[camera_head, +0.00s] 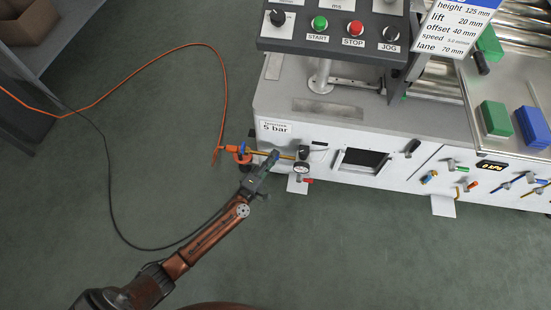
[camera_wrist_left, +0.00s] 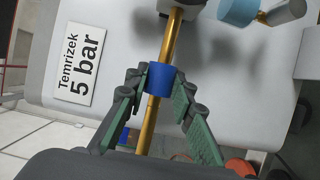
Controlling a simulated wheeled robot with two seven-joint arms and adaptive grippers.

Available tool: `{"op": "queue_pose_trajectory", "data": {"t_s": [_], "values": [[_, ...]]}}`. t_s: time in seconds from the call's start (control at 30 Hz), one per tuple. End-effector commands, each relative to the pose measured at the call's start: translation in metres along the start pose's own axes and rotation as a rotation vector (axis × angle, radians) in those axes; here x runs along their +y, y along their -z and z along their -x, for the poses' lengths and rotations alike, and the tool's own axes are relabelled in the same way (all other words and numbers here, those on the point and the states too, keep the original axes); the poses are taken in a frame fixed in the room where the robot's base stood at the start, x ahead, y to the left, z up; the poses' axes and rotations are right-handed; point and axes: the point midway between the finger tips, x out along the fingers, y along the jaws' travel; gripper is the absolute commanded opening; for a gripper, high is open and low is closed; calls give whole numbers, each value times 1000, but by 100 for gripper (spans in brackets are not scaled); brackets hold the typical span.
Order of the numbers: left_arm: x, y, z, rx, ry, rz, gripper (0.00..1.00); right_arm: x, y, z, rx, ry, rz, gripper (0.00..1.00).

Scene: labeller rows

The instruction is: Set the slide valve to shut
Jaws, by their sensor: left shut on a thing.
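The slide valve (camera_wrist_left: 160,80) shows as a blue sleeve around a brass pipe (camera_wrist_left: 173,38) in the left wrist view. My left gripper (camera_head: 273,157) is at this pipe, low on the left end of the white machine front. In the left wrist view its green-padded fingers (camera_wrist_left: 161,84) stand on both sides of the blue sleeve, shut on it. In the head view the gripper mostly hides the sleeve. My right gripper is not in view.
A label "5 bar" (camera_head: 274,127) is above the pipe. A control panel (camera_head: 335,38) with buttons stands above the machine top. An orange hose (camera_head: 226,85) and a dark cable (camera_head: 108,190) lie over the floor at left. The green floor in front is clear.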

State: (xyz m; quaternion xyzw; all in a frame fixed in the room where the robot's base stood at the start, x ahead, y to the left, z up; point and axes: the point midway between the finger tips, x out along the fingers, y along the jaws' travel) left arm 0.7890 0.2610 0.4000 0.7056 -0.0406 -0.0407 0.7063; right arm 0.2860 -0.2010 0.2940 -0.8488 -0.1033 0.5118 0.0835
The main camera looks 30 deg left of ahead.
Motion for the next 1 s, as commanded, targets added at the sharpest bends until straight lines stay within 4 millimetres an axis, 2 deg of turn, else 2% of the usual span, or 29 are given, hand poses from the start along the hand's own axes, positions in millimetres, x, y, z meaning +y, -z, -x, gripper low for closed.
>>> {"op": "queue_pose_trajectory", "data": {"t_s": [0.03, 0.27, 0.63, 0.77, 1.0], "values": [[-2, 5, 2, 8, 2, -3, 24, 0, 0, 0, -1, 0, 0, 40], [-1, 2, 1, 4, 2, -2, 40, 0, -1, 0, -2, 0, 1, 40], [-2, 0, 6, 2, 2, -1, 41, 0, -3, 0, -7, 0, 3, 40], [-3, 1, 25, 2, 4, 1, 41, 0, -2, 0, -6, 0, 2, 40], [-2, 1, 76, 3, 4, -1, 41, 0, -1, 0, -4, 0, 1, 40]]}}
